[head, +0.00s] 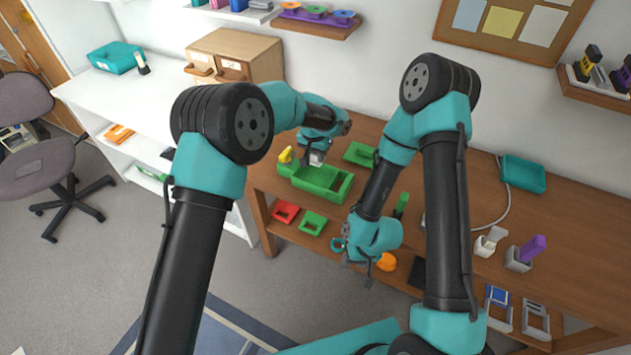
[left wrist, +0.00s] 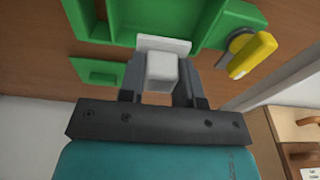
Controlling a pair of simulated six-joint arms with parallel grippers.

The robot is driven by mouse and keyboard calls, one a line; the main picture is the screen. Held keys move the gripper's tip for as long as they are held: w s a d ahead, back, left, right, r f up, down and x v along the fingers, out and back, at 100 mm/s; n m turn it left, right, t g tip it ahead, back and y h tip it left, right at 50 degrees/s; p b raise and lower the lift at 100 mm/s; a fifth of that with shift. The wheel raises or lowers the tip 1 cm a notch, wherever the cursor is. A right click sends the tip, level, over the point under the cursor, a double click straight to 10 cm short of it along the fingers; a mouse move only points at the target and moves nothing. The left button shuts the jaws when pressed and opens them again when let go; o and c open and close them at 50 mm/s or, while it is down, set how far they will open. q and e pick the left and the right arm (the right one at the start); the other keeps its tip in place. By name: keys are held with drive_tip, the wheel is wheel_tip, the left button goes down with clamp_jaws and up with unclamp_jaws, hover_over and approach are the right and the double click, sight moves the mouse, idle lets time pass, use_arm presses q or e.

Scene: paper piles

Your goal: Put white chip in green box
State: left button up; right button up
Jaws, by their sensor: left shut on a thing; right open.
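My left gripper (head: 316,160) is shut on the white chip (left wrist: 162,72), a pale block with a flat plate at its far side. In the head view, a small white part of the chip (head: 316,157) shows under the gripper, over the back side of the green box (head: 318,190). The green box fills the top of the left wrist view (left wrist: 101,28), just beyond the chip. Whether the chip touches the box is unclear. My right gripper (head: 362,268) is open and empty near the table's front edge.
A yellow-handled item (head: 286,155) stands by the box's left end. An orange object (head: 386,262) is beside my right gripper.

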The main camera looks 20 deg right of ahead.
use_arm(q)
hover_over(316, 180)
drive_tip(key=shift+s+a+f, duration=0.1)
drive_tip(key=shift+f, duration=1.5)
drive_tip(key=shift+s+a+f, duration=0.1)
drive_tip(key=shift+f, duration=1.45)
drive_tip(key=shift+f, duration=0.1)
drive_tip(key=shift+f, duration=1.75)
drive_tip(key=shift+f, duration=0.2)
drive_tip(key=o, duration=0.9)
drive_tip(key=shift+r, duration=0.15)
